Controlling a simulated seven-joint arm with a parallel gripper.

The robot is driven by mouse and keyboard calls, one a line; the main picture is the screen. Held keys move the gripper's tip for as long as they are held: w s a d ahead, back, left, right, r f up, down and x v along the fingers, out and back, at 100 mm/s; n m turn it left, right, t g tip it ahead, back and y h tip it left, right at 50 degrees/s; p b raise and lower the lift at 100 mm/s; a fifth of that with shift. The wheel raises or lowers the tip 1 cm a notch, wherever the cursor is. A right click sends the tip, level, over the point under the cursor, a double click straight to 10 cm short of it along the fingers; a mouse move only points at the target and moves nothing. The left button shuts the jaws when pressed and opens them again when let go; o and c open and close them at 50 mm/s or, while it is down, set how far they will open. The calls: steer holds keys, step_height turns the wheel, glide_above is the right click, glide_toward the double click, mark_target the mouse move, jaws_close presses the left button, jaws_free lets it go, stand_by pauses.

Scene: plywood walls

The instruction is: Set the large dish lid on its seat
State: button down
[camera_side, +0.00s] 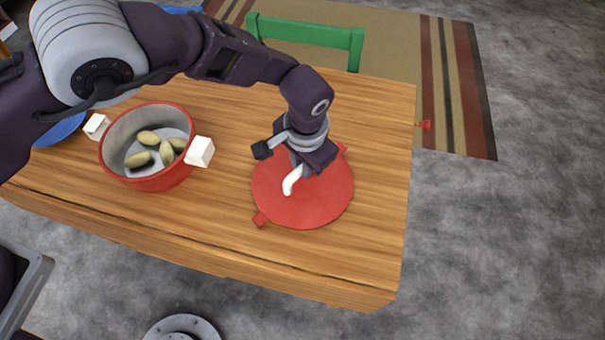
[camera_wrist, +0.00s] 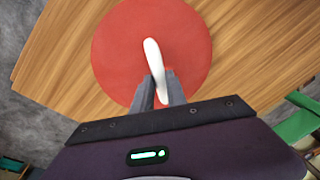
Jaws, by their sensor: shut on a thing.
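The large dish lid (camera_side: 325,195) is a flat red disc with a white handle (camera_side: 292,180). It is at the right part of the wooden table; I cannot tell whether it touches the top. It fills the upper middle of the wrist view (camera_wrist: 115,60). My gripper (camera_side: 297,172) is above the lid, shut on its white handle, whose end sticks out past the fingers in the wrist view (camera_wrist: 152,52). The large dish (camera_side: 160,181) is a round red pot with two white side handles, left of the lid, open on top. Several greenish oval pieces (camera_side: 138,160) lie inside.
Small red tabs (camera_side: 260,219) show at the lid's edge. The wooden table (camera_side: 225,225) is bare between pot and lid. A blue plate (camera_side: 62,130) is left of the pot. A green chair (camera_side: 305,32) stands behind the table. The table's right edge is close to the lid.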

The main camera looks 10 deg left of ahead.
step_height(320, 180, up, 20)
steer(key=w+a+n+g+y, duration=0.1)
steer(key=w+a+n+g, duration=0.25)
steer(key=a+n, duration=1.55)
steer(key=s+a+n+h, duration=0.1)
steer(key=s+a+n, duration=0.1)
steer(key=a+n, duration=0.6)
steer(key=s+a+n+h, duration=0.1)
steer(key=s+a+n, duration=0.3)
steer(key=a, duration=0.5)
step_height(320, 180, down, 9)
steer(key=w+n, duration=0.1)
steer(key=shift+w+r, duration=0.15)
steer(key=shift+w, duration=0.2)
steer(key=shift+f, duration=0.3)
steer(key=shift+f, duration=0.1)
